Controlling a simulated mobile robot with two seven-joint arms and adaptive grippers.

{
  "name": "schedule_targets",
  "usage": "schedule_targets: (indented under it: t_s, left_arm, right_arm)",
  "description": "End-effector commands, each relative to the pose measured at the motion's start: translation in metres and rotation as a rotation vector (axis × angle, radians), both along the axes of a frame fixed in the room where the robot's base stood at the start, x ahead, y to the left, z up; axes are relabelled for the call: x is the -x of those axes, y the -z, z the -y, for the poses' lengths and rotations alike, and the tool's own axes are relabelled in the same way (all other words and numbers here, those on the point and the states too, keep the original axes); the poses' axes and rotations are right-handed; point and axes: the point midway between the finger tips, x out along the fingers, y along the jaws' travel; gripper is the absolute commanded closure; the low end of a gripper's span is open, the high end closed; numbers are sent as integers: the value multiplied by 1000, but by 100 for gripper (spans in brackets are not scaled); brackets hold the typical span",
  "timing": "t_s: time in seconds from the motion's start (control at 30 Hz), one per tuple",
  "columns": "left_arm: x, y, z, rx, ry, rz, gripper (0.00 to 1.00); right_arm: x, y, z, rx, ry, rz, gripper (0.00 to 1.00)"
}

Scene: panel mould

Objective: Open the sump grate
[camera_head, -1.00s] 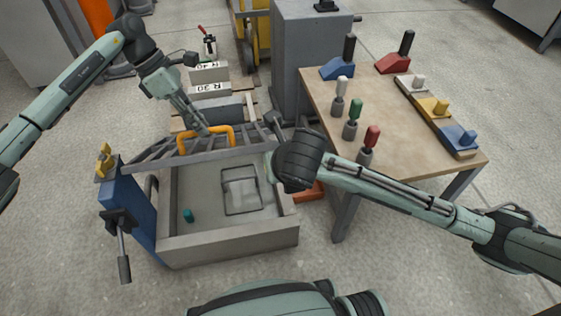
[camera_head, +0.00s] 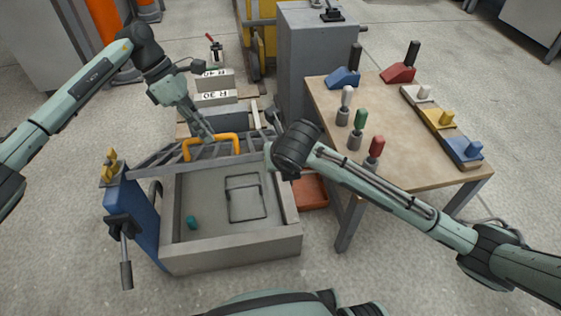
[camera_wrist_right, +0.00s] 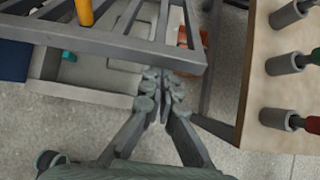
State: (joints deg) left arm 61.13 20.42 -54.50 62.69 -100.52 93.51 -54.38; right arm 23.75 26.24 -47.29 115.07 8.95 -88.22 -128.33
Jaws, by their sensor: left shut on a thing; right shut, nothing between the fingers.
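The sump grate (camera_head: 158,158) is a grey slatted frame. It stands raised and tilted over the back of the grey open-topped sump box (camera_head: 235,250). Its orange handle (camera_head: 186,150) is on the upper side. My left gripper (camera_head: 208,136) is shut on this handle from behind. In the right wrist view, the grate (camera_wrist_right: 110,45) crosses the top, with part of the handle (camera_wrist_right: 85,12) at upper left. My right gripper (camera_wrist_right: 165,85) is shut and empty, close to the grate's bar; contact is unclear. In the head view its own wrist mostly hides it.
A small teal piece (camera_head: 192,222) lies in the box. A blue panel with a lever (camera_head: 140,220) stands at its left. A wooden table (camera_head: 400,130) with several handled tools is on the right. A red tray (camera_head: 312,190) sits between box and table. Labelled blocks (camera_head: 214,98) stand behind.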

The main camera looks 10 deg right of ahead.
Motion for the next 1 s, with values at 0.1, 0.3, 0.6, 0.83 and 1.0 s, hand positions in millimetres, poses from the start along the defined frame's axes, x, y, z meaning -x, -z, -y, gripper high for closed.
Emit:
schedule_targets:
  t_s: [0.1, 0.3, 0.6, 0.83, 1.0]
  left_arm:
    - [-5, 6, -3, -7, -14, 15, 100]
    - [-3, 9, -3, -9, -13, 10, 100]
    - [-1, 9, -2, -12, -8, 3, 77]
    - [-2, 6, -1, -7, -7, 6, 66]
    - [-2, 4, -1, -4, -7, 9, 66]
  right_arm:
    - [-7, -8, 0, -1, 0, 9, 100]
    - [-20, -26, 0, -3, 2, 16, 100]
    - [-21, -28, 0, -6, 3, 21, 100]
    - [-20, -27, 1, -4, 4, 18, 100]
    - [-19, -26, 1, -2, 3, 14, 100]
